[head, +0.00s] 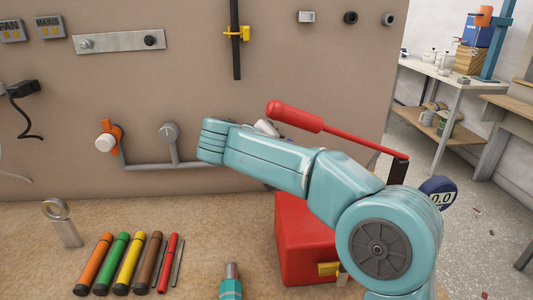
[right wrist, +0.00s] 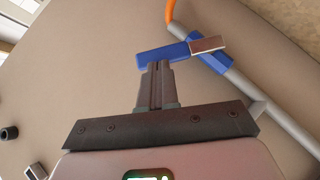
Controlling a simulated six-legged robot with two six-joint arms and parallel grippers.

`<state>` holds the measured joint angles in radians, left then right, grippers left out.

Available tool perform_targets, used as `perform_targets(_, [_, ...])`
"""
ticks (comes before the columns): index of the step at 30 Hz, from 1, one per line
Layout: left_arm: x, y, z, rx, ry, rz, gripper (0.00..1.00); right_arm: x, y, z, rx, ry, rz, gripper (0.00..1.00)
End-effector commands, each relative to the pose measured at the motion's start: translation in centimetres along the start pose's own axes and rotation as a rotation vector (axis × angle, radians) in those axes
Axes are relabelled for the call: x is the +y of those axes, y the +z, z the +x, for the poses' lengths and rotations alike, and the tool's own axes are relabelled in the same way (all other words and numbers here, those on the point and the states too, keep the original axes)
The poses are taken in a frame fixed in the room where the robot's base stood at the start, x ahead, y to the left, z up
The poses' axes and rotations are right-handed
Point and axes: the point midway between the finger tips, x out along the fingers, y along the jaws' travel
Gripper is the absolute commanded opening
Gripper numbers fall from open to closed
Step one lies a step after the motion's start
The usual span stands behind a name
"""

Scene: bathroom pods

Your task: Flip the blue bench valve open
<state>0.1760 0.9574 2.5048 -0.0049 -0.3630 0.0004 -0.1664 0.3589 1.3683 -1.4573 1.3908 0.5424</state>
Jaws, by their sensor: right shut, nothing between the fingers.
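The blue valve shows in the right wrist view. Its body (right wrist: 215,63) sits on a grey pipe (right wrist: 285,122), and its flat blue lever (right wrist: 163,54) points left, at an angle to the pipe. A silver-brown piece (right wrist: 208,45) is at the lever's right end. My right gripper (right wrist: 157,66) is shut and empty, with its fingertips at the lever's lower edge; I cannot tell whether they touch. In the head view my right arm hides the blue valve and the right gripper.
An orange valve (head: 117,138) sits on the grey pipe (head: 160,165) at left. A red case (head: 300,235) and a long red-handled tool (head: 295,116) are close to my right arm. Several coloured markers (head: 130,264) and a ring-topped metal piece (head: 64,225) occupy the bench's left.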

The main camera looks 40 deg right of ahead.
Motion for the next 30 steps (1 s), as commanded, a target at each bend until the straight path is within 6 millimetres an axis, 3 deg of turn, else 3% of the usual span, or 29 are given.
perform_targets(4, [-0.4,0.0,1.2,0.000,0.000,0.000,0.43,0.4,0.9,0.9,-0.001,-0.092,0.097,0.00])
perform_targets(30, [-2.0,-0.1,5.6,0.000,0.000,0.000,0.43,0.7,4.6,4.6,-0.001,-0.083,0.083,0.00])
